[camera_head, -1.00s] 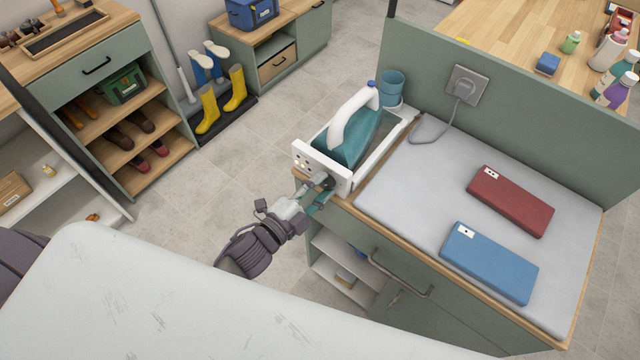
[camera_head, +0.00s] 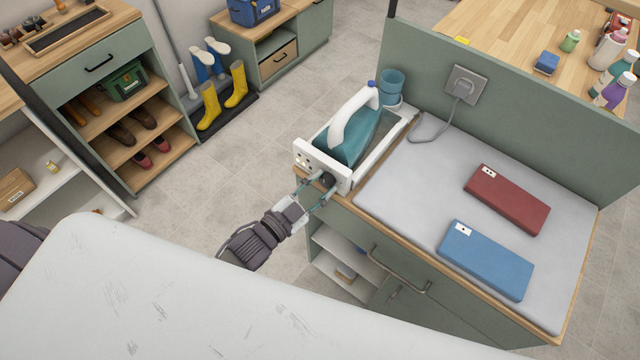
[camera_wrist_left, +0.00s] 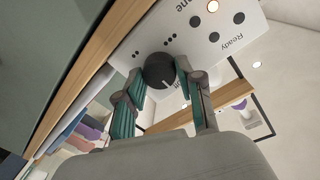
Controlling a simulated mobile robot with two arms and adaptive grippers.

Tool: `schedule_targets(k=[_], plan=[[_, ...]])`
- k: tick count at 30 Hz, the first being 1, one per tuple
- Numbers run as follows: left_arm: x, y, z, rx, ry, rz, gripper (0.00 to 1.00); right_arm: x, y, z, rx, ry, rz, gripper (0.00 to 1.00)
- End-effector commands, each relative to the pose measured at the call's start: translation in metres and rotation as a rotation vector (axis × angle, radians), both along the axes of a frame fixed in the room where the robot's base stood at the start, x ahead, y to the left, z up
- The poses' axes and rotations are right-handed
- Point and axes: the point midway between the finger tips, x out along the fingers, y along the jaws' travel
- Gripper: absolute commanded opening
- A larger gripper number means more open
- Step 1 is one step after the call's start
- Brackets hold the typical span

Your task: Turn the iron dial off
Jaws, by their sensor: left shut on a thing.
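The iron (camera_head: 362,141), teal with a white handle, sits in its white station (camera_head: 312,163) at the left of the ironing counter. The dial (camera_head: 328,180) is a round black knob on the station's front panel. In the left wrist view the dial (camera_wrist_left: 158,70) shows a short pale mark at its lower edge. My left gripper (camera_head: 319,188) is at the panel. In the wrist view its teal-padded fingers (camera_wrist_left: 160,78) close on the dial from both sides. My right gripper is not in view.
A grey ironing pad (camera_head: 410,195) carries a red box (camera_head: 508,198) and a blue box (camera_head: 487,261). A power cord runs to a wall socket (camera_head: 467,86). A teal cup (camera_head: 391,85) stands behind the station. Open floor lies to the left.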

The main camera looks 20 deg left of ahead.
Motion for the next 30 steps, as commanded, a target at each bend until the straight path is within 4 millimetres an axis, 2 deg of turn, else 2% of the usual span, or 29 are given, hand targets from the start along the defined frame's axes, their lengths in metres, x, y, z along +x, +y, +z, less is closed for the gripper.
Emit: schedule_targets(k=[13, 14, 18, 26, 30], plan=[[0.0001, 0.0005, -0.0002, -0.012, 0.005, 0.001, 0.02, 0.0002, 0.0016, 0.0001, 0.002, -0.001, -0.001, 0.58], [0.0001, 0.0005, -0.0002, -0.012, 0.005, 0.001, 0.40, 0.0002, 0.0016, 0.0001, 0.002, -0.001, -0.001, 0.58], [0.0000, 0.0003, -0.0003, -0.011, 0.005, 0.000, 0.63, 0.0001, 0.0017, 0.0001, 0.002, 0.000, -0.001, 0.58], [-0.0002, 0.0000, -0.0003, -0.010, 0.005, 0.000, 0.63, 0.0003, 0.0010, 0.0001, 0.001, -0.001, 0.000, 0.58], [-0.0071, 0.0030, -0.0011, -0.009, 0.006, 0.000, 0.63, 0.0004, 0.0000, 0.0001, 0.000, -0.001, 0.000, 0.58]])
